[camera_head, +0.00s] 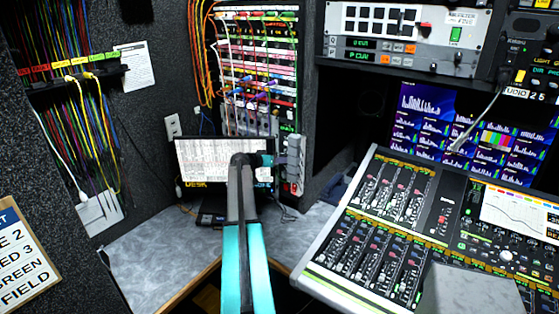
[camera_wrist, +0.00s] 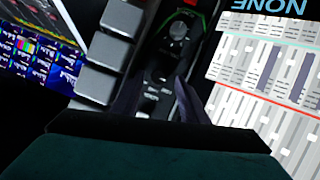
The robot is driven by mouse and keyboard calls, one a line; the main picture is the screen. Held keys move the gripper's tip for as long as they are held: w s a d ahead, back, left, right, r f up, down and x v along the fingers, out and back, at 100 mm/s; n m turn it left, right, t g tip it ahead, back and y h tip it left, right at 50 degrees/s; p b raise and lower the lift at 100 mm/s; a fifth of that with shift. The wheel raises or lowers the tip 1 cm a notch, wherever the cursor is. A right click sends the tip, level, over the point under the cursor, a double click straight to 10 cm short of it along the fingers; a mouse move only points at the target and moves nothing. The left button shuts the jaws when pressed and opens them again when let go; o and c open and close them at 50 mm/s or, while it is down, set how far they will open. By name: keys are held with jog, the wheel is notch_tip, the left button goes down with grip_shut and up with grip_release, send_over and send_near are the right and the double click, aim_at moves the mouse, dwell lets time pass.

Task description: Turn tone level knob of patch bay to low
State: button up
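The patch bay (camera_head: 258,70), a rack of coloured cable jacks, stands at the back centre in the head view. In the wrist view a round dark knob (camera_wrist: 178,31) with a light mark sits on a dark panel, beside a green curved line. I cannot read its label or confirm that it is the tone level knob. My gripper (camera_wrist: 158,98) shows as two dark fingers with a gap between them, apart from the knob and pointing toward its panel. In the head view my arm's end covers part of the monitor, and the fingertips are not clear.
A monitor (camera_head: 205,160) with a mixer display stands close to my gripper; its screen also fills the right of the wrist view (camera_wrist: 265,80). Grey blocks (camera_wrist: 121,50) stick out left of the knob. A mixing console (camera_head: 380,230) lies right. The grey desk (camera_head: 150,255) is partly clear.

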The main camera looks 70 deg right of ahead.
jog(key=shift+s+d+f, duration=0.15)
jog(key=shift+d, duration=0.05)
jog(key=shift+c, duration=0.5)
grip_shut()
jog(key=shift+a, duration=0.1)
